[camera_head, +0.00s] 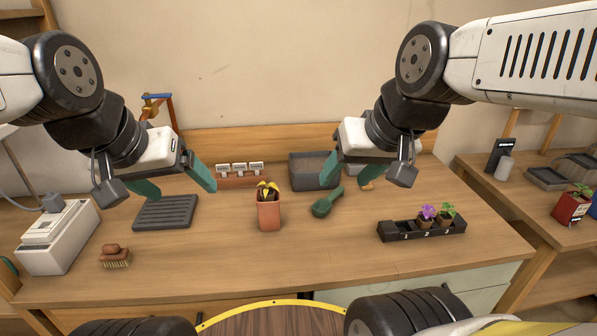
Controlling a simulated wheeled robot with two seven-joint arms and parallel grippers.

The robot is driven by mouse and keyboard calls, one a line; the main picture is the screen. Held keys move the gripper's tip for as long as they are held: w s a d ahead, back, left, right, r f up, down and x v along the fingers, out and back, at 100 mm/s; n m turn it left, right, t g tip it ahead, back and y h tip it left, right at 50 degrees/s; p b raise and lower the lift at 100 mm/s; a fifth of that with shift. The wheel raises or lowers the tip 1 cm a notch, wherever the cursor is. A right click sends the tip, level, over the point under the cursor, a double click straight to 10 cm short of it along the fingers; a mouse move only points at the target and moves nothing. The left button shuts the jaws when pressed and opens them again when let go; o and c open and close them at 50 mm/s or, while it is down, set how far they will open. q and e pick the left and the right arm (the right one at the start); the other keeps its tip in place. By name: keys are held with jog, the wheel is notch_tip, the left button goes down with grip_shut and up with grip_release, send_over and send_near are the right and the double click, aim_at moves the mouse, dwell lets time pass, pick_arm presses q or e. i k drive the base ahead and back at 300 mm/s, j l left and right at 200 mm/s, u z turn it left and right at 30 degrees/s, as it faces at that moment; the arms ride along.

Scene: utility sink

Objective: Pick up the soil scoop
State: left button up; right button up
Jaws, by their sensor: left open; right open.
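The soil scoop (327,203) is green and lies on the wooden bench (250,263), right of the middle, with its handle pointing up and to the right. My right gripper (352,172) is above and behind the scoop, with nothing seen between its green fingers; one finger is partly hidden by its own body. My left gripper (178,186) is open and empty above the grey slatted tray at the left, well away from the scoop.
A terracotta pot (268,213) with yellow-handled tools stands left of the scoop. A dark bin (298,176) is behind it. A black numbered holder (393,233) with small plants stands right. The front middle is clear.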

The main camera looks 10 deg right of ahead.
aim_at(330, 201)
jog(key=i+j+z, duration=0.1)
jog(key=z, duration=0.25)
jog(key=i+j+z, duration=0.1)
jog(key=z, duration=0.3)
